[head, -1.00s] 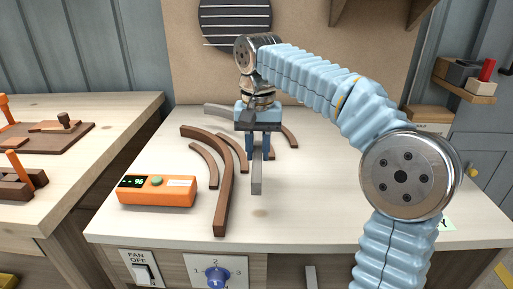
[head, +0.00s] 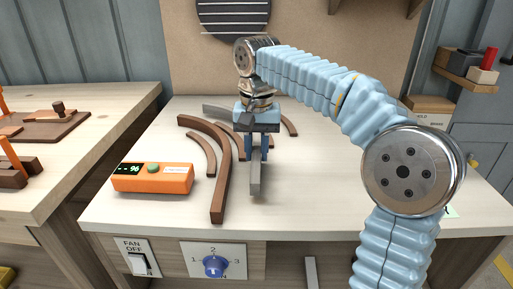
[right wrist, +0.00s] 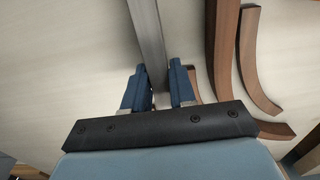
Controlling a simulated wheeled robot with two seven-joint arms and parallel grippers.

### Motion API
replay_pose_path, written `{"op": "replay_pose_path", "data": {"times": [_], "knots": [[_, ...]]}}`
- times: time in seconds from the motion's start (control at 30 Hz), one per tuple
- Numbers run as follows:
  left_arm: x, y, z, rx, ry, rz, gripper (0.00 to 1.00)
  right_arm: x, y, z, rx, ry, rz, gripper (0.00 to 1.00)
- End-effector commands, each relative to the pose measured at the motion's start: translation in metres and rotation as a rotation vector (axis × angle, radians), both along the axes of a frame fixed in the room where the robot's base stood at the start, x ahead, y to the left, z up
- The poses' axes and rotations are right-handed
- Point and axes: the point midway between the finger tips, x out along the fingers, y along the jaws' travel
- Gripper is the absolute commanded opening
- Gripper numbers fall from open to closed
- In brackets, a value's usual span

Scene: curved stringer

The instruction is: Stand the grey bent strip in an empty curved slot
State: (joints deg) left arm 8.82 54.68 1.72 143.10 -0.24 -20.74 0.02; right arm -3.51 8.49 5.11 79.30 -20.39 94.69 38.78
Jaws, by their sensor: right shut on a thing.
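My right gripper (head: 257,160) is shut on the grey bent strip (head: 255,181), above the middle of the worktop. The strip's near end points toward me. A grey piece (head: 219,112) behind and left of the gripper looks like its far end; the join is hidden by the gripper. In the right wrist view the strip (right wrist: 148,40) runs up from between the blue fingers (right wrist: 160,92). I cannot tell whether it touches the worktop. No empty curved slot can be made out. My left gripper is not in view.
Brown curved strips, a large one (head: 222,170) and a smaller one (head: 205,150), lie left of the gripper. An orange box with a display (head: 153,178) stands at the front left. A side bench (head: 110,108) holds brown wooden fixtures (head: 48,126). The worktop's right part is clear.

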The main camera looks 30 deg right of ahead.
Motion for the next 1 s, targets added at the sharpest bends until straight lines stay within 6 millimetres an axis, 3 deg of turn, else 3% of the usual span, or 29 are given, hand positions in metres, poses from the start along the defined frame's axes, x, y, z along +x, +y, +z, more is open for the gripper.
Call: {"op": "replay_pose_path", "data": {"times": [0.87, 0.9, 1.0], "knots": [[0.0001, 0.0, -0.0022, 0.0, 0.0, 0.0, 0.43, 0.0001, 0.0, -0.0077, -0.001, -0.001, 0.0, 0.0], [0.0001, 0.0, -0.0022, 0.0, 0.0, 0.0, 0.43, 0.0, 0.0, -0.0077, -0.001, -0.001, 0.0, 0.27], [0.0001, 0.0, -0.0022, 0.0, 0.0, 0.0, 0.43, 0.0001, 0.0001, -0.0077, 0.001, -0.001, 0.0, 0.42]]}}
